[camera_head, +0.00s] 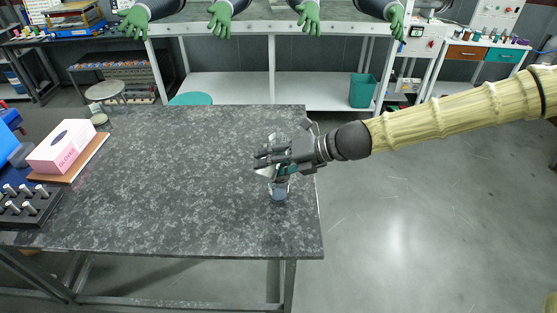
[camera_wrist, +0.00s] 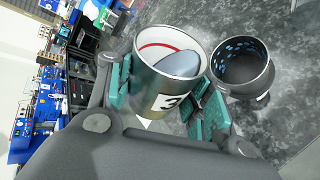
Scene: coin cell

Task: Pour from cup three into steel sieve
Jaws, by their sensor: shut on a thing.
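Cup three (camera_wrist: 146,88) is a metallic cup with a white label bearing a black "3". It is held between the teal finger pads of my gripper (camera_head: 272,165). In the wrist view its open mouth shows a grey-blue rounded thing and a red curved line inside. In the head view the cup is mostly hidden by my gripper. The steel sieve (camera_wrist: 262,80) is a dark round vessel with bluish holes, just right of the cup in the wrist view. In the head view it stands on the table (camera_head: 279,193) below my gripper, near the right edge.
The dark speckled table (camera_head: 180,190) is clear across its middle. A pink glove box (camera_head: 62,147) lies on a wooden board at the left. A black rack (camera_head: 28,207) with several vials stands in front of it. The table's right edge is close to the sieve.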

